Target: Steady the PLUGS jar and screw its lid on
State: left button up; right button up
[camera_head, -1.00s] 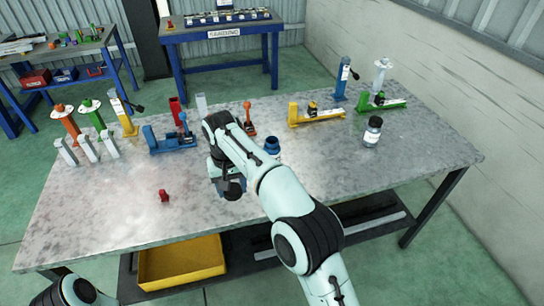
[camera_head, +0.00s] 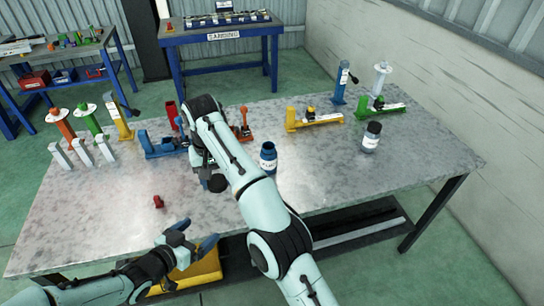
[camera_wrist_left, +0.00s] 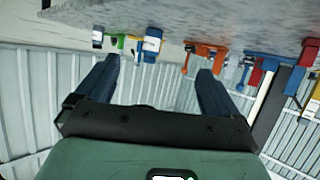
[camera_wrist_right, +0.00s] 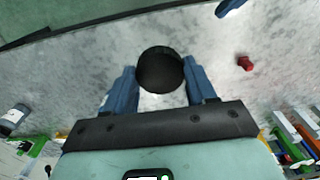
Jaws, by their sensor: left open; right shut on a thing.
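A blue jar with an open top and a pale label (camera_head: 268,158) stands upright on the table; its lettering is too small to read. It also shows upside down between the fingers in the left wrist view (camera_wrist_left: 151,42). My left gripper (camera_head: 195,236) is open and empty at the table's front edge, in front and to the left of the jar. My right gripper (camera_wrist_right: 160,82) is shut on a round black lid (camera_wrist_right: 160,69). In the head view the lid (camera_head: 217,183) is left of the jar and apart from it, with the right arm partly covering the gripper.
A clear jar with a black lid (camera_head: 371,137) stands to the right. A small red part (camera_head: 158,201) lies at the front left. Yellow (camera_head: 315,119) and blue (camera_head: 165,147) fixtures stand behind. The table's right front is clear. A yellow bin (camera_head: 195,270) is below the table.

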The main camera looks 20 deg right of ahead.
aim_at(267, 152)
jog(key=i+l, duration=0.3)
jog(key=l, duration=0.15)
jog(key=i+l, duration=0.3)
jog(key=l, duration=0.2)
